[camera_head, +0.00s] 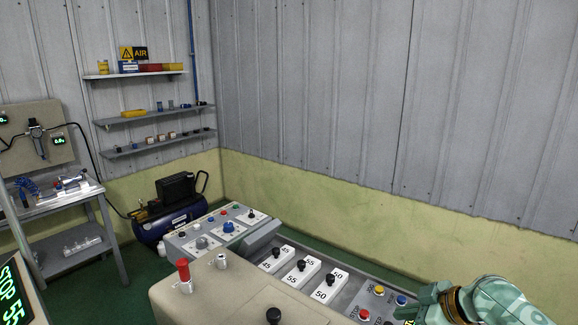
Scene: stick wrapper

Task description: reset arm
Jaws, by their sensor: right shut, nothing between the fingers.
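My right gripper (421,304) shows at the lower right, on the end of my green arm (497,303). It is shut, with nothing held between its fingers. It is beside the right end of the grey control panel (345,301), close to the blue button (402,300). I cannot tell whether it touches the panel. My left gripper is out of view.
A beige machine housing (240,296) with a red-topped knob (183,270) fills the front. A second panel (215,232) with knobs lies behind it. A blue compressor (176,218), wall shelves (135,75) and a workbench (60,195) are at the left. Green floor is free along the back wall.

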